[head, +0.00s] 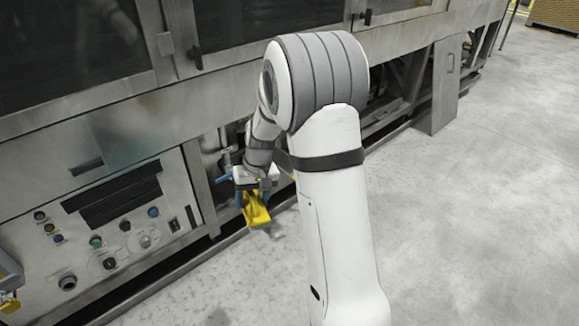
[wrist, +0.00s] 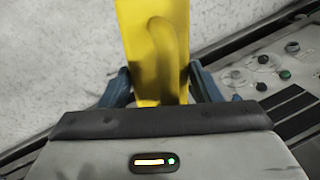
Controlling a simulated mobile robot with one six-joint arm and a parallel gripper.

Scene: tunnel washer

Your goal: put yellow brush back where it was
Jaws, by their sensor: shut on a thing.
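The yellow brush (head: 256,209) hangs below my gripper (head: 251,186) in the head view, above the floor and close to the front of the washer. In the wrist view the yellow brush (wrist: 154,50) stands out between the blue fingers of my gripper (wrist: 160,85), one finger on each side of it. My gripper is shut on the brush. The part of the brush between the fingers is partly hidden by the gripper body. My arm hides part of the washer behind it.
The tunnel washer (head: 230,98) runs along the left and back. Its control panel (head: 110,228) with knobs and buttons is left of my gripper; it also shows in the wrist view (wrist: 270,78). The grey floor (head: 470,220) at right is clear. A yellow object (head: 10,302) is at the lower left edge.

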